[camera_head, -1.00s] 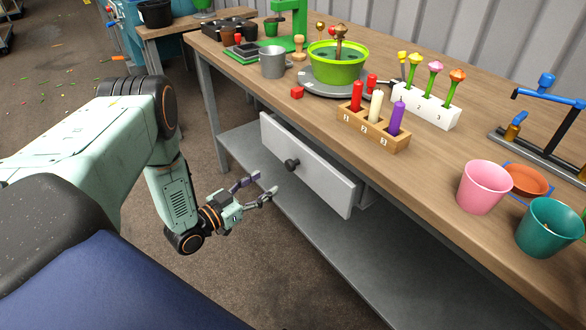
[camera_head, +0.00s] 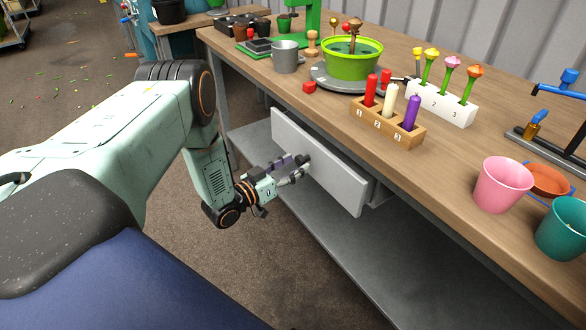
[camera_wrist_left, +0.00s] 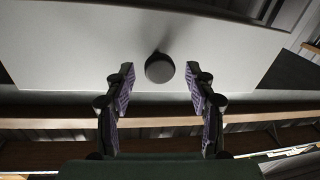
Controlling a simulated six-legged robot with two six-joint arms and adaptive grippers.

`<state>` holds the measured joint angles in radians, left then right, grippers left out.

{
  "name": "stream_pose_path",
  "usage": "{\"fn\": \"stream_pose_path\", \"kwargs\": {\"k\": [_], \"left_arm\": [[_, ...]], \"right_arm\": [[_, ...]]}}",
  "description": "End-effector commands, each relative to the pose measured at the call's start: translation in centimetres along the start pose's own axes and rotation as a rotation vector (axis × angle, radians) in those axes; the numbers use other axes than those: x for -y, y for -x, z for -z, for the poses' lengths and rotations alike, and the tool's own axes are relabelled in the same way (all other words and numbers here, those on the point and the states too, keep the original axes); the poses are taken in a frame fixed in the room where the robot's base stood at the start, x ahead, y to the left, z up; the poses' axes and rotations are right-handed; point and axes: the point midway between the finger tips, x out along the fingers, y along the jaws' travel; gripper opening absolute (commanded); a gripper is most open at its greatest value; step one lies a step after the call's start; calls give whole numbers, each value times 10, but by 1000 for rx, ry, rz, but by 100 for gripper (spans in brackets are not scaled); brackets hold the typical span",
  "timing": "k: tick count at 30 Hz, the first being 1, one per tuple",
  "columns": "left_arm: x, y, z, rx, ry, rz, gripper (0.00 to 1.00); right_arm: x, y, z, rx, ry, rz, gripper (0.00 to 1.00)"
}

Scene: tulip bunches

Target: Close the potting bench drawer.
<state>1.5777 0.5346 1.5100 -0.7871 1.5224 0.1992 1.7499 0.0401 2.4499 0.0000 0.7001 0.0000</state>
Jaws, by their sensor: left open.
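The potting bench drawer (camera_head: 335,178) has a pale grey front that stands out from under the bench top. Its round dark knob (camera_head: 304,161) shows in the head view behind my fingertips. In the left wrist view the knob (camera_wrist_left: 159,68) lies just beyond and between the fingertips, with the drawer front (camera_wrist_left: 70,45) behind it. My left gripper (camera_head: 293,168) is open in front of the knob, and it also shows in the left wrist view (camera_wrist_left: 160,88). I cannot tell whether a finger touches the knob. My right gripper is not in view.
The wooden bench top (camera_head: 440,170) carries a green bowl (camera_head: 350,60), a wooden block with colored pegs (camera_head: 388,130), a white flower holder (camera_head: 440,103), a pink pot (camera_head: 502,184) and a teal pot (camera_head: 562,229). A grey lower shelf (camera_head: 330,235) lies below the drawer.

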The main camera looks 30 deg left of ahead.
Motion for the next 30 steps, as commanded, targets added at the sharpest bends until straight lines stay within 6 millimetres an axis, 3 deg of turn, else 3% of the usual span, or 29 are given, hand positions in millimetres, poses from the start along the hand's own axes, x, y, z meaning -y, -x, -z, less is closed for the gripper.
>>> {"fn": "stream_pose_path", "kwargs": {"k": [10, 30], "left_arm": [[0, -4, 0, 1, 0, 0, 54], [0, -3, 0, 1, 0, 1, 0]], "right_arm": [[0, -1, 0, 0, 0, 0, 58], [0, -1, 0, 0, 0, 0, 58]]}}
